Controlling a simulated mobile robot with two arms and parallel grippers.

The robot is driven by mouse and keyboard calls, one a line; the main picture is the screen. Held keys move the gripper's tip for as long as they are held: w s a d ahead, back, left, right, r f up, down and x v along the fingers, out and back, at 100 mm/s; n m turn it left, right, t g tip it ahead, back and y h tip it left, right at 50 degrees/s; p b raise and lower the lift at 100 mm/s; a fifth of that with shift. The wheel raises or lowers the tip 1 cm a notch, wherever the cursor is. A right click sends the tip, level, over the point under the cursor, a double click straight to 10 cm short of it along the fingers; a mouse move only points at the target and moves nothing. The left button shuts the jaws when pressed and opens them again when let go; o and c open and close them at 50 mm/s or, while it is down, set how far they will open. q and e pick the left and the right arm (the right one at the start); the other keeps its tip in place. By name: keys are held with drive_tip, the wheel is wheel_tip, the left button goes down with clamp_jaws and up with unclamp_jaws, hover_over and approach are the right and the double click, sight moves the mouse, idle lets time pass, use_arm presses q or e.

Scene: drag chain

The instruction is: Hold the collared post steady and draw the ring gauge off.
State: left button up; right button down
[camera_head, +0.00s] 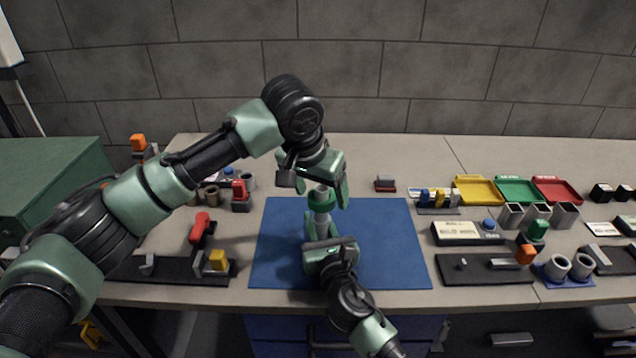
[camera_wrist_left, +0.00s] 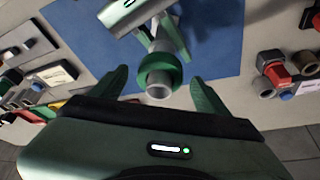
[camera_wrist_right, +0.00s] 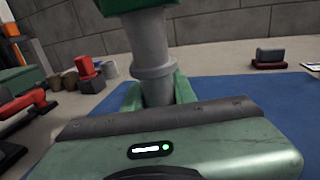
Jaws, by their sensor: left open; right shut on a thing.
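The collared post (camera_wrist_right: 151,45) is a grey cylinder with a wider collar, standing upright over the blue mat (camera_head: 385,245). My right gripper (camera_head: 327,243) is shut on the post below its collar; its fingers flank the post in the right wrist view (camera_wrist_right: 157,97). The green ring gauge (camera_wrist_left: 160,70) is around the post near its upper end, and the grey tip shows through it. It also shows in the head view (camera_head: 321,201). My left gripper (camera_head: 316,186) is open above, its fingers on either side of the ring and apart from it in the left wrist view (camera_wrist_left: 163,92).
Yellow, green and red trays (camera_head: 478,190) stand at the back right. Grey square tubes (camera_head: 537,214) and a black fixture plate (camera_head: 485,269) are on the right. A red-handled clamp (camera_head: 200,226) is on the left. The mat around the post is clear.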

use_arm(q)
drive_tip(key=shift+f, duration=0.1)
drive_tip(key=c, duration=1.6)
drive_tip(key=shift+o, duration=0.2)
wheel_tip(320, 180, up, 12)
idle(1.3)
use_arm(e)
drive_tip(key=c, duration=1.1)
unclamp_jaws()
drive_tip(key=shift+o, duration=0.2)
